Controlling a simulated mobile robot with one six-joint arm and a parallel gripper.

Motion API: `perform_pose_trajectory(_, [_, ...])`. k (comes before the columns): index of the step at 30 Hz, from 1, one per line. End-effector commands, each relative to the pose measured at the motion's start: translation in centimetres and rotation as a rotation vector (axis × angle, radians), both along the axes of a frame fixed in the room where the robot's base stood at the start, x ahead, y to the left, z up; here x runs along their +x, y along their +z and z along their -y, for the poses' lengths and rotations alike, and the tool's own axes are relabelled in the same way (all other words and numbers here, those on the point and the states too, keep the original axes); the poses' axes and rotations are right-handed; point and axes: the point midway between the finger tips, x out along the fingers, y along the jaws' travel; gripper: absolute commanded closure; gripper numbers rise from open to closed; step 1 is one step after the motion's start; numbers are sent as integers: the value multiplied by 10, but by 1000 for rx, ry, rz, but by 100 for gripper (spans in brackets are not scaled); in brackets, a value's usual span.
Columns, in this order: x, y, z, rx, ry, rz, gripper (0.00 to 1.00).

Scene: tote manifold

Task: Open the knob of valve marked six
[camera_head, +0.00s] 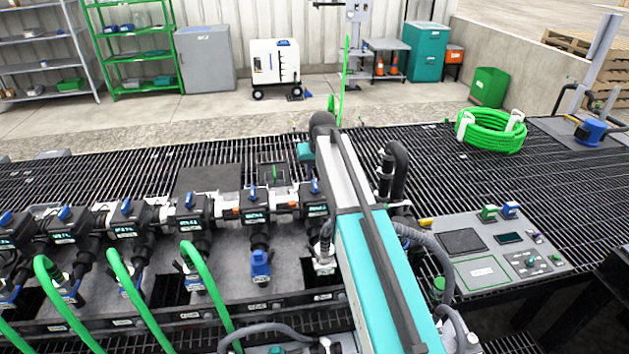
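Several black valve units with blue knobs stand in a row on a grey manifold base across the left and middle. From the left, the visible knobs include one at the far left (6,218), one beside it (66,213), then others (126,206), (188,199) and (252,193). The rightmost knob (315,186) sits close beside my arm, which partly covers its valve unit (313,203). The valve markings are too small to read, so I cannot tell which is six. My arm reaches forward over the right end of the row. My gripper cannot be made out.
Green hoses (205,280) curve from several valves toward the front. A control panel (480,272) lies right of my arm. A coiled green hose (491,131) rests on the dark grating behind it. Shelves (135,55) and a white wheeled unit (275,65) stand far back.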

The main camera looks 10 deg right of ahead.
Motion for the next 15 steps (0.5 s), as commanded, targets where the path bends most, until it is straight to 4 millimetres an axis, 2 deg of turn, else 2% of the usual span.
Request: perform_pose_trajectory(15, [20, -46, -1, 0, 1, -1, 70])
